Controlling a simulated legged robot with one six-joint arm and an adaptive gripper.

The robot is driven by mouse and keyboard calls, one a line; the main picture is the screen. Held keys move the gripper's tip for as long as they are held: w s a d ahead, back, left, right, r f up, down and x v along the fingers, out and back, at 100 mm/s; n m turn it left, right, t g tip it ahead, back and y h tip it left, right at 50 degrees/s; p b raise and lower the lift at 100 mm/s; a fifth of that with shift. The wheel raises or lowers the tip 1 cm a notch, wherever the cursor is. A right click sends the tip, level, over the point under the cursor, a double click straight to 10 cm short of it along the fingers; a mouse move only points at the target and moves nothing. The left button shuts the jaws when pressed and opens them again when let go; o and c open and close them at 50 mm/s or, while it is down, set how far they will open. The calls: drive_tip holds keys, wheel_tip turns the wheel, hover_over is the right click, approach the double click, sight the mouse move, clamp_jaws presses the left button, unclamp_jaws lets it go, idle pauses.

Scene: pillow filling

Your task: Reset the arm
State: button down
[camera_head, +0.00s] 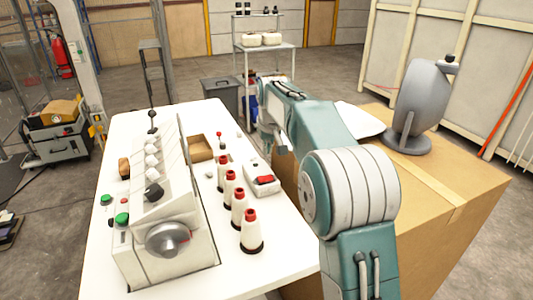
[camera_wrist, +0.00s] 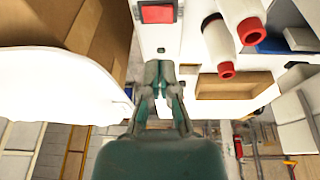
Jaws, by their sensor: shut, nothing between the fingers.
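My gripper (camera_wrist: 159,70) shows in the wrist view with its two fingers together and nothing between them. In the head view my arm reaches out over the gap between the white table (camera_head: 125,150) and the large cardboard box (camera_head: 440,190). The gripper end is at the arm's far end there, small and partly hidden by my own links. In the wrist view the fingers appear close to the table edge, near a white box with a red switch (camera_wrist: 157,12). I cannot tell their height above the table.
A white machine (camera_head: 165,210) and several red-topped thread cones (camera_head: 251,232) stand on the table. A small open brown box (camera_head: 201,148) lies behind them. A white, pillow-like thing (camera_head: 360,121) and a grey device (camera_head: 420,95) rest on the cardboard box. A dark bin (camera_head: 220,96) stands behind.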

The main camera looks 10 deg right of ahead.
drive_tip(key=s+r+m+t, duration=0.1)
drive_tip(key=s+r, duration=0.2)
drive_tip(key=s, duration=0.7)
drive_tip(key=s+r, duration=0.4)
drive_tip(key=s, duration=0.6)
drive_tip(key=s+f, duration=0.3)
drive_tip(key=s, duration=0.7)
drive_tip(key=s+d+f+m+t, duration=0.1)
drive_tip(key=s+f, duration=0.3)
drive_tip(key=s, duration=0.6)
drive_tip(key=shift+f, duration=0.2)
drive_tip(key=shift+w+d, duration=0.1)
